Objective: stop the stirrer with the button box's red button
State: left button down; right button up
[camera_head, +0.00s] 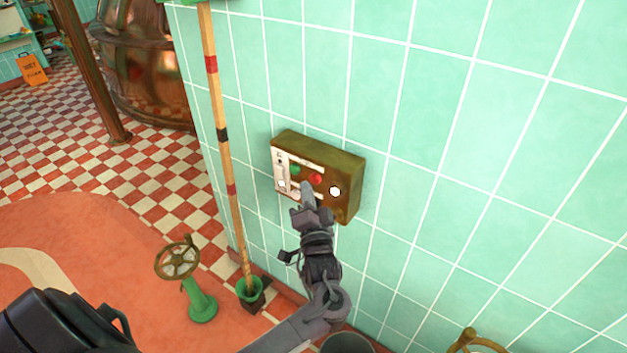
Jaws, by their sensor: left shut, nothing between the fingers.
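The button box (345,163) is a brownish-green box with a pale front panel, fixed to the green tiled wall. A red button (316,178) sits near the middle of its front, with a green button (295,170) to its left. A round white spot (335,191) shows to the right of the red button. My left gripper (307,190) is shut and empty, its tips in front of the panel just below the red button. I cannot tell whether the tips touch the box. The stirrer cannot be made out. My right gripper is not in view.
A striped pole (222,130) stands left of the box in a green holder (250,292). A green valve stand with a brass handwheel (178,257) is on the floor at lower left. Another handwheel (478,342) shows at the bottom right. A copper kettle (150,70) stands behind.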

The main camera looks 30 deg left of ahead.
pick_arm(q)
jog(key=shift+w, duration=0.15)
jog(key=shift+w, duration=0.3)
dwell(0.3)
jog(key=shift+w, duration=0.45)
dwell(0.6)
jog(key=shift+s, duration=0.15)
jog(key=shift+s+p, duration=0.6)
jog(key=shift+s, duration=0.15)
jog(key=s+p, duration=0.3)
jog(key=s, duration=0.2)
jog(key=shift+a, duration=0.2)
